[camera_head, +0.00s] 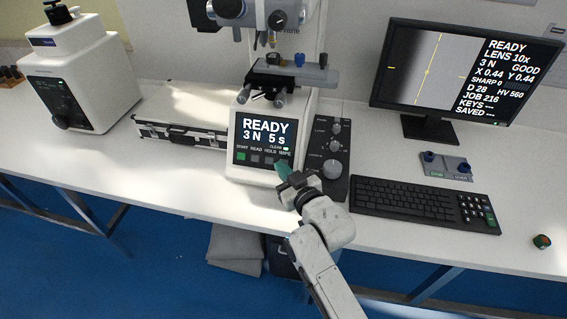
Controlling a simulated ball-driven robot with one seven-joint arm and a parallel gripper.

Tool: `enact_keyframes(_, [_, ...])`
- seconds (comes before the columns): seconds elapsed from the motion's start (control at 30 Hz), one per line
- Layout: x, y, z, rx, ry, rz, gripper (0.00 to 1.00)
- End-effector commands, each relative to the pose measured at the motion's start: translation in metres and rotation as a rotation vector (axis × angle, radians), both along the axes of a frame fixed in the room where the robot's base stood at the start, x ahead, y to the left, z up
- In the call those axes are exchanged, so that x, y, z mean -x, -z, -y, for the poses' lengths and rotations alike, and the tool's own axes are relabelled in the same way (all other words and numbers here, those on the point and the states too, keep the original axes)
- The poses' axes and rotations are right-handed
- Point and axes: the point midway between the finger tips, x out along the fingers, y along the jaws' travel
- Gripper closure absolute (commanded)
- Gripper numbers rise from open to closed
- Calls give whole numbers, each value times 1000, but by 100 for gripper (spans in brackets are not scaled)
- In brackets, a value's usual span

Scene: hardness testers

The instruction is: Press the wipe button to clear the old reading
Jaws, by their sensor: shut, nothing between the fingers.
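The hardness tester's front panel (248,133) reads READY, 3 N and 5 s. Below the text is a row of buttons labelled START, READ, HOLD and WIPE. The start button (241,157) is green; the read button (255,159) and hold button (269,161) are dark. A small green lamp (286,149) beside the word CLEAR is lit.
A knob panel (336,150) stands just right of my gripper. Further right are a keyboard (420,200), a small switch box (446,167) and a monitor (440,80) showing READY. A case (180,132) lies left. The stage (290,75) overhangs the panel.

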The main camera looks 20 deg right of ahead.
Motion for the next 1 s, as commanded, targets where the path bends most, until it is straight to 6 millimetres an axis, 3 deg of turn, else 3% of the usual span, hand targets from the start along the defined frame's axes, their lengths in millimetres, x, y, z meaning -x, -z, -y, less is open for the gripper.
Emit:
enact_keyframes(0.27, [-10, 7, 7, 1, 1, 1, 100])
enact_keyframes(1.0, [-10, 7, 7, 0, 0, 0, 100])
